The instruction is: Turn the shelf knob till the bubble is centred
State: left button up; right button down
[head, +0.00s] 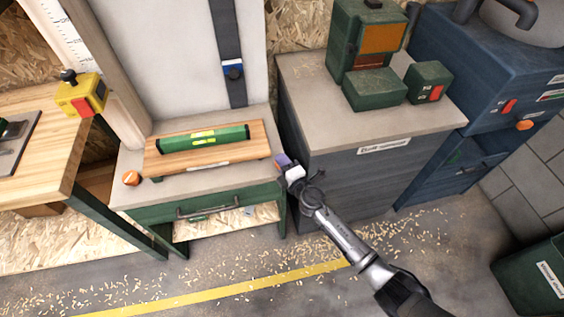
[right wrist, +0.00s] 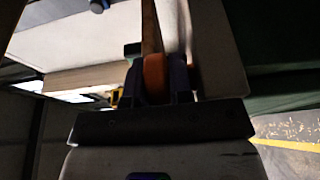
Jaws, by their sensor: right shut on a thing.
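A wooden shelf board (head: 225,151) lies on the grey top of a green bench, with a green spirit level (head: 203,138) on it. The level has a yellow-green window; the bubble is too small to make out. My right gripper (head: 284,163) is at the right end of the board. In the right wrist view, my right gripper (right wrist: 155,85) is shut on an orange knob (right wrist: 154,72), one finger on each side. That knob is hidden by the gripper in the head view. Another orange knob (head: 131,178) sits at the bench's left front corner. My left gripper is not in view.
A grey-topped cabinet (head: 335,125) with green boxes stands close to the right of my gripper. A wooden table (head: 50,160) with a yellow box (head: 80,95) stands left. A drawer handle (head: 208,211) is below the bench top. The floor in front is free apart from wood shavings.

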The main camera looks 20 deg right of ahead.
jog(key=shift+a+m+h, duration=0.1)
jog(key=shift+m+h, duration=0.7)
jog(key=shift+h, duration=0.3)
jog(key=shift+f+m+h+b, duration=0.2)
jog(key=shift+m+h+b, duration=0.6)
jog(key=shift+h, duration=0.4)
jog(key=m+h+b, duration=0.3)
jog(key=h, duration=0.2)
jog(key=shift+g+b, duration=0.3)
jog(key=shift+b, duration=0.1)
jog(key=shift+r+m+g+h+b, duration=0.2)
jog(key=shift+m+g+h+b, duration=0.2)
jog(key=shift+m+h+b, duration=0.3)
jog(key=c, duration=1.3)
grip_release()
